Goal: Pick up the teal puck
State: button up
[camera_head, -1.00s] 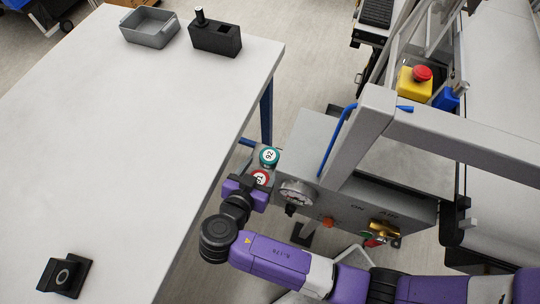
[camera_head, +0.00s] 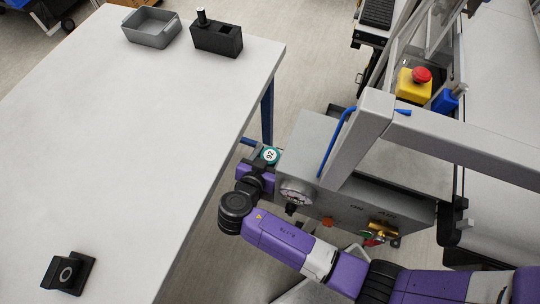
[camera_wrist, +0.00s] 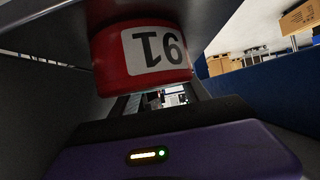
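In the wrist view a red puck (camera_wrist: 120,75) with a white number label is close above my gripper's purple body. The teal puck does not show there. The fingers are mostly hidden, so their opening is unclear.
The white table (camera_head: 110,130) carries a grey bin (camera_head: 150,40), a black block holder (camera_head: 216,38) and a black device (camera_head: 66,273). The grey machine (camera_head: 350,195) with a gauge and its upright frame (camera_head: 358,140) stand close right of my gripper.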

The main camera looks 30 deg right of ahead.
jog(key=c, duration=0.7)
jog(key=shift+r, duration=0.15)
jog(key=shift+c, duration=0.3)
notch_tip(320, 180, up, 28)
